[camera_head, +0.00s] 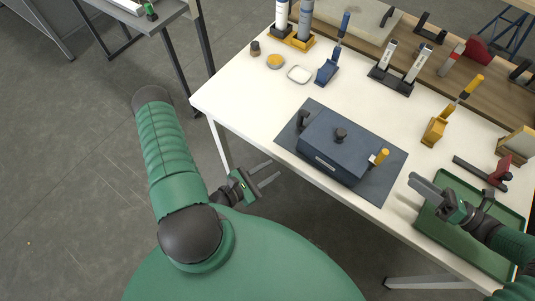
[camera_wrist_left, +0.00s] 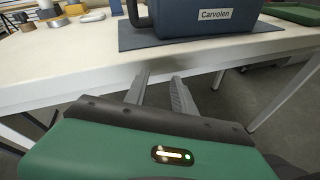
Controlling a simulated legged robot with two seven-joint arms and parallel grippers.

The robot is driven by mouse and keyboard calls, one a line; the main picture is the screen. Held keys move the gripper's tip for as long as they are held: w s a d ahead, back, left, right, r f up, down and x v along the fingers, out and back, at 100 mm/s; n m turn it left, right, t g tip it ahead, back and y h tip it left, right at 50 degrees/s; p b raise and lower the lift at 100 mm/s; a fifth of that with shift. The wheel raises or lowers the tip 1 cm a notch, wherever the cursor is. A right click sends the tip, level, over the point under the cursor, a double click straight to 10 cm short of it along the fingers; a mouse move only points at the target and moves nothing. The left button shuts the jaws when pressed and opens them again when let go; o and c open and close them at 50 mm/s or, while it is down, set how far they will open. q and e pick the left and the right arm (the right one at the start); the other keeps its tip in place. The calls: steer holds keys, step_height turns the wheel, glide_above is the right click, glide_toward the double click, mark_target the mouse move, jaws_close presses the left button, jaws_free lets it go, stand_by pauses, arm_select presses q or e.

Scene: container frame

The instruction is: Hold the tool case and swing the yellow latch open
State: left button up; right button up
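The dark blue tool case (camera_head: 328,150) lies closed on a grey mat (camera_head: 386,186) near the table's front edge. It has a black knob on its lid, a black handle (camera_head: 303,120) at its left end and a yellow latch (camera_head: 380,157) at its right end. The left wrist view shows the case front (camera_wrist_left: 205,20) with a "Carvolen" label. My left gripper (camera_head: 270,174) is open and empty, in front of and below the table edge, apart from the case. My right gripper (camera_head: 427,188) is right of the mat, over the green tray; its finger gap is unclear.
The green tray (camera_head: 480,255) stands at the table's right front. A yellow tool holder (camera_head: 434,130), a red-handled clamp (camera_head: 497,174), a blue stand (camera_head: 326,72) and a white dish (camera_head: 300,74) stand around the mat. White table (camera_head: 250,110) left of the mat is clear.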

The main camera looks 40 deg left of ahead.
mark_target(298, 121)
arm_select(q)
step_height(298, 121, up, 7)
steer(key=w+a+n+t+y, duration=0.2)
steer(key=n+t+y, duration=0.1)
steer(key=n+t, duration=0.15)
steer(key=shift+n+g, duration=0.45)
steer(key=w, duration=1.6)
steer(key=shift+w+d, duration=0.15)
steer(key=shift+d, duration=0.05)
jaws_close()
